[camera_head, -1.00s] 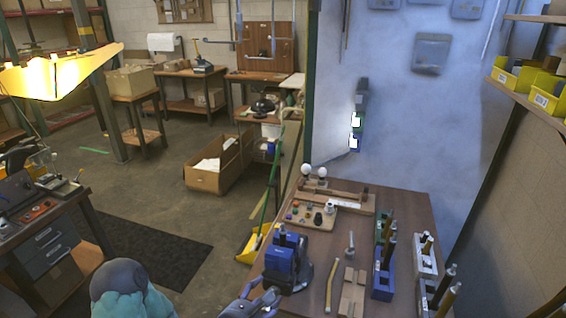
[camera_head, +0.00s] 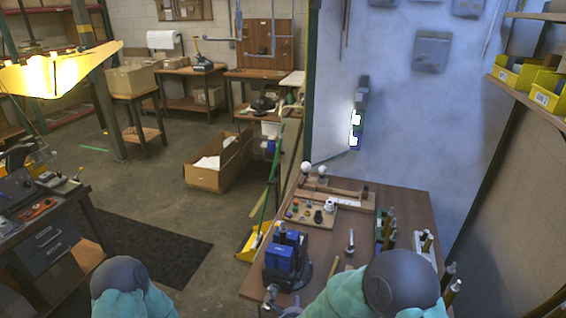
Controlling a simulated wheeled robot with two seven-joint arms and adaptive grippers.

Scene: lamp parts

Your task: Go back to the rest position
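My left arm (camera_head: 125,285) shows at the bottom left as a grey rounded link with a teal cover, over the floor beside the table. My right arm (camera_head: 400,285) shows at the bottom right, in front of the wooden table's near part. Neither gripper's fingers can be made out. The wooden table (camera_head: 412,205) holds the lamp parts. Two white bulbs (camera_head: 306,167) stand at its far left corner. A tray of small coloured parts (camera_head: 318,220) lies near the middle. The blue vise (camera_head: 288,258) stands at the near left. My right arm hides the near right of the table.
Dark upright tools in holders (camera_head: 385,230) stand along the table's right side. A workbench with drawers (camera_head: 45,245) stands at the left. A yellow dustpan (camera_head: 250,243) leans by the table's left edge. Open floor (camera_head: 150,190) lies between. Shelves with yellow bins (camera_head: 545,92) hang at the upper right.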

